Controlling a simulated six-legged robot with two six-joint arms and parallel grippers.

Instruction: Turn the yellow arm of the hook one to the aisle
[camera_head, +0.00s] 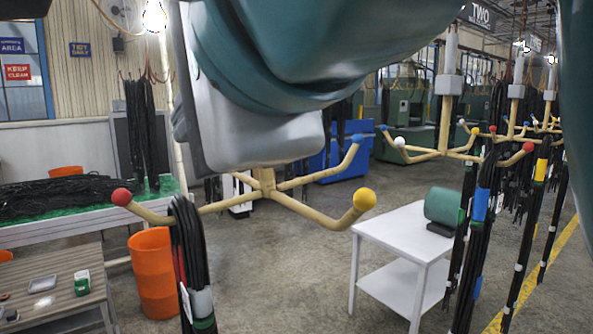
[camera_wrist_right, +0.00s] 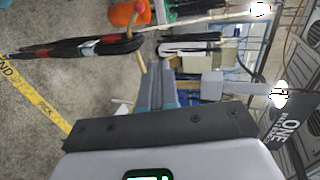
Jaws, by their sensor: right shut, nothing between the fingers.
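The nearest hook (camera_head: 266,182) has tan arms with coloured ball ends, and its upper part is hidden behind my own arm. Its yellow-tipped arm (camera_head: 325,218) points right and toward me, ending in a yellow ball (camera_head: 365,199). A red-tipped arm (camera_head: 145,212) points left and carries black hoses (camera_head: 192,250). A blue-tipped arm (camera_head: 330,173) points back right. In the right wrist view, my right gripper (camera_wrist_right: 158,72) is shut and empty, close to a tan arm; the hoses (camera_wrist_right: 75,48) hang to its left there. My left gripper is not in view.
Other hooks with hoses (camera_head: 478,240) hang at right. An orange bin (camera_head: 153,275) stands at left. A sign reading ONE (camera_wrist_right: 287,125) shows in the wrist view. Open floor lies below the hook.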

